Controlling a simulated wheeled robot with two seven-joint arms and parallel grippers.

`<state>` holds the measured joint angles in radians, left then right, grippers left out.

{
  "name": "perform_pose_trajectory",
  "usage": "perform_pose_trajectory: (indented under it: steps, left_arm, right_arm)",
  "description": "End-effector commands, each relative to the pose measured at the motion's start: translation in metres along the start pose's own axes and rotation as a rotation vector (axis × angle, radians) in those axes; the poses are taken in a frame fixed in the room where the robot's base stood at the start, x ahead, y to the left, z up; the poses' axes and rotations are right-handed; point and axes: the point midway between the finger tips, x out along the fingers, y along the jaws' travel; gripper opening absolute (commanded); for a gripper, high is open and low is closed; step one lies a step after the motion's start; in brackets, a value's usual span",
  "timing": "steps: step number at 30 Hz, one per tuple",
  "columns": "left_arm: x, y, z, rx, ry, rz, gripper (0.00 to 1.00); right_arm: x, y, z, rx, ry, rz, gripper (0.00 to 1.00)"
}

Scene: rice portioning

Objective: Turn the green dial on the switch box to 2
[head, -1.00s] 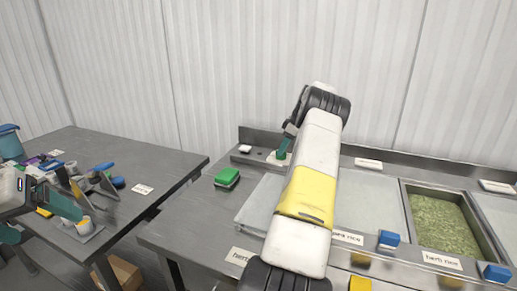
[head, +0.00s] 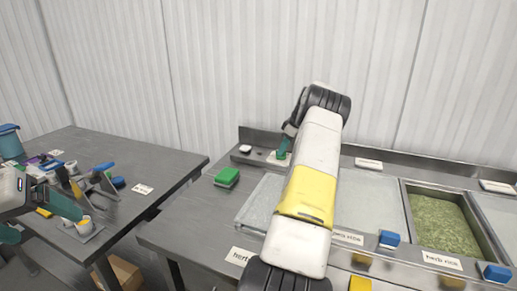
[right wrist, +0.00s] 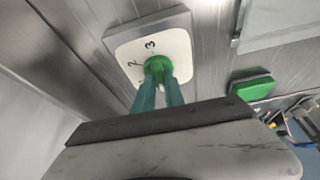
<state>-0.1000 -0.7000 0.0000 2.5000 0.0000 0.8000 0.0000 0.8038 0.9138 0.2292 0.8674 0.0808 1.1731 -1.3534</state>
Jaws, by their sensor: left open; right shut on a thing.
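The switch box (right wrist: 121,50) has a white face with the numbers 2 and 3 readable around the green dial (right wrist: 158,64). It also shows at the back of the steel counter in the head view (head: 272,157). My right gripper (right wrist: 160,82) is shut on the green dial, its two green fingers on either side of it. The dial's pointer is hidden, so its setting cannot be told. My left gripper (head: 84,196) is open at the left over the dark table, beside a small grey holder with a yellow-topped item.
A green block (head: 227,177) lies on the counter left of the switch box. A herb rice pan (head: 440,225) and covered pans are at the right. Several tools and a blue bucket (head: 10,142) crowd the left table. A gap separates the tables.

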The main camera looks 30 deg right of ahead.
Motion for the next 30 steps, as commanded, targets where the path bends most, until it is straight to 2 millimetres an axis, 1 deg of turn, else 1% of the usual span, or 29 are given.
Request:
perform_pose_trajectory:
  steps: [8,30]
  left_arm:
    - [0.0000,0.0000,0.0000,0.000,0.000,0.000,0.85]
    - [0.0000,0.0000,0.0000,0.000,0.000,0.000,0.85]
  right_arm:
    - [-0.0011,-0.0019,-0.0001,0.168,-0.002,0.071,0.00]
    - [0.0000,-0.0053,-0.0038,0.812,0.000,0.341,0.00]
